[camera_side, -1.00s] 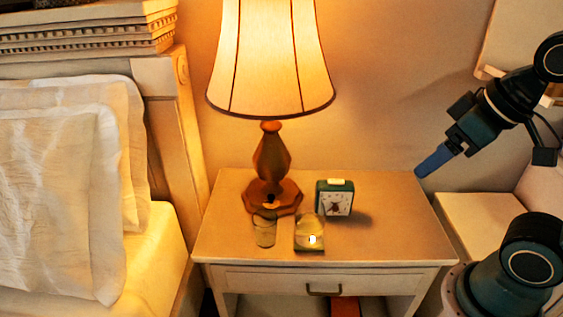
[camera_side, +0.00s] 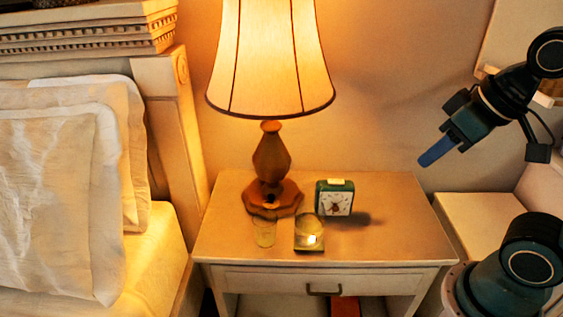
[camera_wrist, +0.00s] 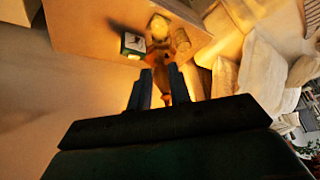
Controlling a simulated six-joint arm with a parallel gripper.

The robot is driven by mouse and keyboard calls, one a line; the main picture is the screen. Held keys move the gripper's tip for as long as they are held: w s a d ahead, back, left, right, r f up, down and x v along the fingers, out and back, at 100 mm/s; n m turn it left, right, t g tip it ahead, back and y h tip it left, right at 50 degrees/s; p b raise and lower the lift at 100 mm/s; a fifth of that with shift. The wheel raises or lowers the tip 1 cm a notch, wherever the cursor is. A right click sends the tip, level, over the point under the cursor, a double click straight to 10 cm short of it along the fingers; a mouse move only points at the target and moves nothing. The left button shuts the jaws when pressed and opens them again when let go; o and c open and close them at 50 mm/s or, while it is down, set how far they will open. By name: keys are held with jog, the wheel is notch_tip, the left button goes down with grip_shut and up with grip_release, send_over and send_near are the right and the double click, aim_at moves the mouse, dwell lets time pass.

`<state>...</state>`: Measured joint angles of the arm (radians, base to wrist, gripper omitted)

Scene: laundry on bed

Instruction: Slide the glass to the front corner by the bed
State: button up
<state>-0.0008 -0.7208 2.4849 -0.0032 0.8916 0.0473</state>
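The clear glass (camera_side: 264,233) stands upright on the nightstand top (camera_side: 385,215), in front of the lamp base and left of a small lit candle holder. It also shows near the top of the wrist view (camera_wrist: 181,41). My gripper (camera_side: 430,160) hangs in the air above the right side of the nightstand, well away from the glass. In the wrist view my gripper (camera_wrist: 160,69) has its two fingers apart with nothing between them.
A lamp (camera_side: 272,160) stands behind the glass. The candle holder (camera_side: 309,233) is close to the glass's right, and a green clock (camera_side: 334,198) is behind it. The bed (camera_side: 155,255) is left of the nightstand. The nightstand's right side is clear.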

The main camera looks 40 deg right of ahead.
jog(key=w+m, duration=0.2)
jog(key=w, duration=0.1)
jog(key=w+a+m, duration=0.1)
jog(key=w+m, duration=0.1)
jog(key=w, duration=0.2)
jog(key=w+m+g, duration=0.1)
jog(key=w+m, duration=0.1)
jog(key=w, duration=0.1)
jog(key=shift+w+a+f, duration=0.15)
jog(key=shift+w+f, duration=0.05)
jog(key=shift+f, duration=0.15)
grip_shut()
jog(key=w+a+f+m+g+y, duration=0.1)
jog(key=w+a+f+m, duration=0.1)
jog(key=w+f+m, duration=0.6)
jog(key=w+a+f+m+g+y, duration=0.1)
jog(key=w+a+f+m, duration=0.1)
jog(key=w+f+m, duration=0.85)
jog(key=w+f, duration=0.1)
jog(key=f, duration=0.2)
jog(key=w+a+f+m, duration=0.1)
jog(key=w+f+m, duration=0.1)
jog(key=f, duration=0.4)
jog(key=shift+w+a+f+g, duration=0.2)
jog(key=shift+w+a+g, duration=0.1)
jog(key=shift+w, duration=0.5)
